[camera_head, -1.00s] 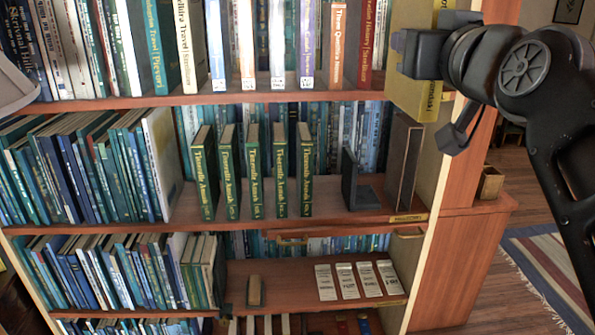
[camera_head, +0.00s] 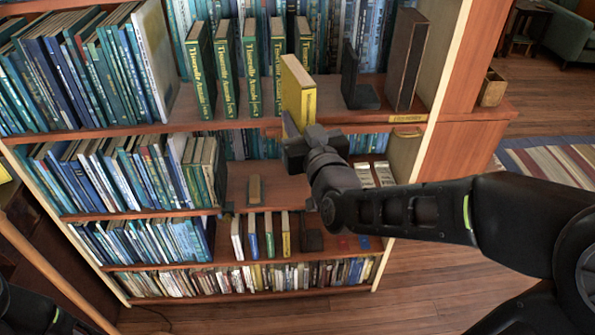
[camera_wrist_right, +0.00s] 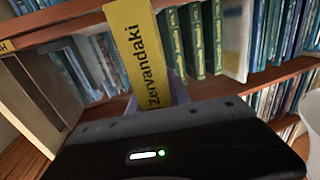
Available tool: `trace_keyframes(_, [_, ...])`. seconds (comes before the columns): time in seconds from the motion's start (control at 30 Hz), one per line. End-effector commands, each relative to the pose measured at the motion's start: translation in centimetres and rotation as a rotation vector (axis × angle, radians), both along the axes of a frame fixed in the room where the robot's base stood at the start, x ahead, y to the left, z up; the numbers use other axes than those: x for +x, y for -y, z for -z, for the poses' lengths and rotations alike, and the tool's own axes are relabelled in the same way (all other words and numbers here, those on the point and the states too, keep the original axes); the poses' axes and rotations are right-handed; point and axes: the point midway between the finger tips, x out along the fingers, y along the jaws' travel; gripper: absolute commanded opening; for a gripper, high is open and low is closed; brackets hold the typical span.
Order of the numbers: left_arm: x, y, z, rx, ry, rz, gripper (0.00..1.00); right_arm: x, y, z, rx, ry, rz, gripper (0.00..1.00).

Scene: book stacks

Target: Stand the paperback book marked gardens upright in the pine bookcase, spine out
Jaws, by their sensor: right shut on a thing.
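My right gripper (camera_head: 300,148) is shut on a yellow book (camera_head: 299,98), held upright in front of the bookcase shelf (camera_head: 240,121). Its yellow spine faces out, and in the right wrist view the book (camera_wrist_right: 143,50) shows dark lettering like "zervandaki"; the word gardens cannot be read. The lower part of the book is hidden by the gripper. On the shelf, several green volumes (camera_head: 252,70) stand upright left of the held book. A black bookend (camera_head: 357,80) stands to its right, with a gap between. My left gripper's fingers are not seen.
A dark brown book or box (camera_head: 407,60) stands at the shelf's right end, above a small label (camera_head: 407,118). Blue books fill the back row. Lower shelves hold leaning books (camera_head: 130,175) and a small tan block (camera_head: 254,190). The bookcase's right upright (camera_head: 460,60) is near my arm.

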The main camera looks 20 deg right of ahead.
Motion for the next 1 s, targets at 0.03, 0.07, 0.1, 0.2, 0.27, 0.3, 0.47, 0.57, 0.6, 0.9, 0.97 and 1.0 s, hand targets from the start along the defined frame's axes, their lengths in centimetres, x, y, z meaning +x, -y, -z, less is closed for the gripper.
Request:
trace_keyframes(0.03, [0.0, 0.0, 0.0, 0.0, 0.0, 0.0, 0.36, 0.7, -0.7, 1.8, 0.004, -0.007, -0.014, 0.0])
trace_keyframes(0.07, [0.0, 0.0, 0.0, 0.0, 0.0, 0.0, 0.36, 1.0, -0.9, 2.8, 0.004, -0.007, -0.018, 0.0])
trace_keyframes(0.1, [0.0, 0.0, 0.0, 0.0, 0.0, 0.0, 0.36, 1.4, -1.3, 4.0, 0.004, -0.006, -0.026, 0.0])
trace_keyframes(0.2, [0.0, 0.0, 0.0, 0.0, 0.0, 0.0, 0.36, 2.6, -2.1, 7.0, 0.004, -0.005, -0.041, 0.0])
trace_keyframes(0.27, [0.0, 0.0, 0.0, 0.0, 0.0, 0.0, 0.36, 3.3, -2.7, 8.8, 0.004, -0.003, -0.053, 0.0])
trace_keyframes(0.3, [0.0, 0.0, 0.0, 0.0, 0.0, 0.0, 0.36, 3.7, -3.0, 9.7, 0.001, -0.001, -0.058, 0.0])
trace_keyframes(0.47, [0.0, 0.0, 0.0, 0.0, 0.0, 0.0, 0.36, 5.2, -4.1, 13.4, 0.001, 0.002, -0.079, 0.0])
trace_keyframes(0.57, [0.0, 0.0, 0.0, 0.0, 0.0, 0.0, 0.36, 5.9, -4.6, 15.0, 0.0, 0.005, -0.088, 0.0])
trace_keyframes(0.6, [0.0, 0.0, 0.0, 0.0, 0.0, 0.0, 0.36, 6.1, -4.8, 15.8, 0.0, 0.004, -0.094, 0.0])
trace_keyframes(0.9, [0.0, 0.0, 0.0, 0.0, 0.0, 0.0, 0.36, 7.1, -5.5, 18.6, 0.0, 0.004, -0.107, 0.0])
trace_keyframes(0.97, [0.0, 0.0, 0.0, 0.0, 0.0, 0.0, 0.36, 7.1, -5.5, 18.6, 0.001, 0.003, -0.107, 0.0])
trace_keyframes(1.0, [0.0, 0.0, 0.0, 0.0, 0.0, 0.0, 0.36, 7.1, -5.5, 18.6, 0.0, 0.003, -0.107, 0.0])
